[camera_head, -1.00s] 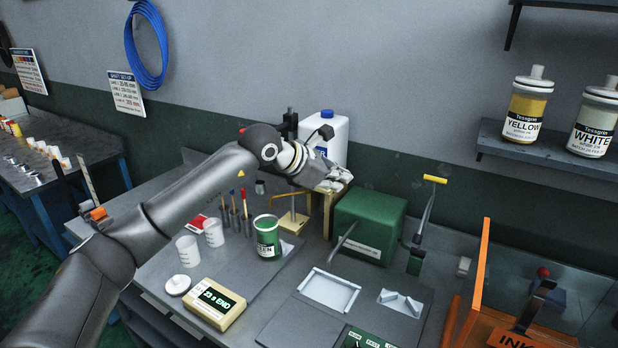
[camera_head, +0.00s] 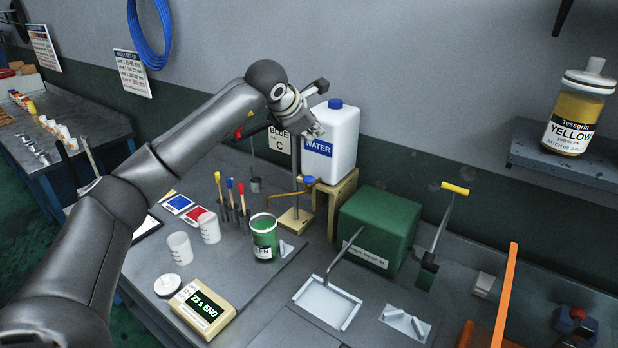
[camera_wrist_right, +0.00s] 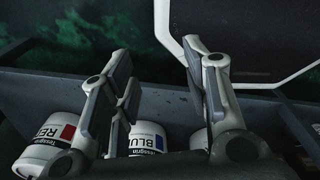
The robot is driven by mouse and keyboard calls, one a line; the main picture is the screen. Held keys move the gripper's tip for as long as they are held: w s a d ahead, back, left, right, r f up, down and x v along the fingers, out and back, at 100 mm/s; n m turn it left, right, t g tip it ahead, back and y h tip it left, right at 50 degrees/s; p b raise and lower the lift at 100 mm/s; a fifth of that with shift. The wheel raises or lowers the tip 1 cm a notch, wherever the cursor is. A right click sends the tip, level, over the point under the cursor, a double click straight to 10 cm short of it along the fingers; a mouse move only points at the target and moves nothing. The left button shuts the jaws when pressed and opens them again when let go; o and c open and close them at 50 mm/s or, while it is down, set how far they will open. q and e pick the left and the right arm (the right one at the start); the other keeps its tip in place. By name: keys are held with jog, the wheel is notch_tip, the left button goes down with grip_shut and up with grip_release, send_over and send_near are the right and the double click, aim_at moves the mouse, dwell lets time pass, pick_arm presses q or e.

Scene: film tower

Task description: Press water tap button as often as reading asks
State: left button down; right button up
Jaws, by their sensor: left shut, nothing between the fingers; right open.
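The white water container (camera_head: 343,140) with a blue cap stands on a wooden stand (camera_head: 346,192) in the head view. Its tap (camera_head: 309,181) shows a blue button and a brass pipe at the lower left. The yellow reading box (camera_head: 202,308) at the front has a display that seems to read "23 s END". My left gripper (camera_head: 316,127) is shut and empty, above the tap, by the container's upper left side. I cannot tell whether it touches the container. My right gripper (camera_wrist_right: 163,85) is open and empty in the right wrist view.
A green tin (camera_head: 264,240), two pale cups (camera_head: 209,228) and several brushes stand near the tap. A green box (camera_head: 380,225) is right of the stand.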

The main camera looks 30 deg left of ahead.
pick_arm(q)
jog(key=f+b, duration=0.1)
jog(key=f, duration=0.1)
jog(key=f+b, duration=0.1)
jog(key=f, duration=0.1)
jog(key=shift+w, duration=0.2)
jog(key=b, duration=0.4)
send_over(312, 179)
notch_tip(312, 179, down, 5)
jog(key=shift+r, duration=0.2)
jog(key=shift+f, duration=0.25)
pick_arm(e)
notch_tip(312, 179, down, 6)
jog(key=w, duration=0.2)
jog(key=shift+d, duration=0.15)
jog(key=shift+w, duration=0.45)
pick_arm(q)
jog(key=shift+f, duration=0.1)
pick_arm(e)
jog(key=shift+f, duration=0.1)
pick_arm(q)
jog(key=shift+f+b, duration=0.3)
jog(key=shift+b, duration=0.1)
pick_arm(e)
jog(key=shift+f, duration=0.25)
